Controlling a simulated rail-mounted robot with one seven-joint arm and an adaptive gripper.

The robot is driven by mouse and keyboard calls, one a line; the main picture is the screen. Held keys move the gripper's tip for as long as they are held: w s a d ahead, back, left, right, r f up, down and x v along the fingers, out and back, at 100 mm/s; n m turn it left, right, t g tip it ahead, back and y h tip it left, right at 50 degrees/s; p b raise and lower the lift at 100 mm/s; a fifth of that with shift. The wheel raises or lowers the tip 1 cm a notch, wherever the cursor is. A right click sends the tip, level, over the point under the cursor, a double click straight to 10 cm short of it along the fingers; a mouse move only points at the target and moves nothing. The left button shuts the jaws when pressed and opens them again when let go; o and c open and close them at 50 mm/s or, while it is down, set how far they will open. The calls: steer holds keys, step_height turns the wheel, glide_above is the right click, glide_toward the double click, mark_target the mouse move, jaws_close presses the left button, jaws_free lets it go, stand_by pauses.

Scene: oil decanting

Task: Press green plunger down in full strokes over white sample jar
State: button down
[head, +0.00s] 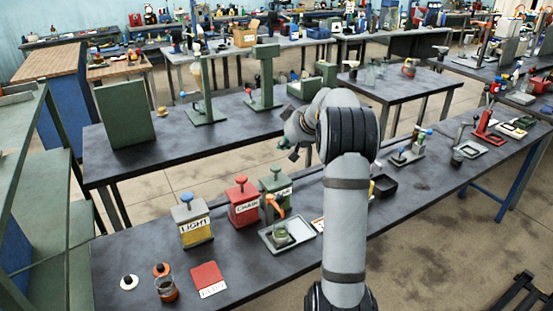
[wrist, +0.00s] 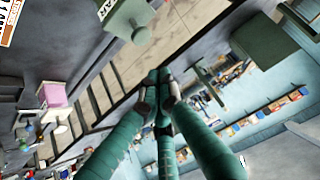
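The green can (head: 275,183) stands on the near table with a green plunger knob (head: 276,170) raised on top and an orange spout (head: 274,206) at its front. A small pale jar (head: 281,237) stands on a grey tray below the spout; its contents are unclear. My gripper (head: 291,151) is above and behind the green can in the head view, apart from the plunger. In the wrist view the teal fingertips (wrist: 157,82) meet with nothing visible between them. The green can's top and knob (wrist: 140,35) show there above the fingertips, with part of a label.
A yellow can (head: 195,228) with a blue knob and a red can (head: 243,208) stand left of the green one. An orange-tinted jar (head: 166,290), lids and a red card (head: 208,277) lie at front left. A black tray (head: 384,186) is to the right.

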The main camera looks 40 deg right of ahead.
mark_target(276, 169)
steer(key=p+x, duration=0.2)
steer(key=x, duration=0.3)
steer(key=shift+w+f, duration=0.15)
steer(key=shift+w, duration=0.1)
steer(key=f, duration=0.3)
steer(key=shift+w+f, duration=0.25)
steer(key=shift+f, duration=0.65)
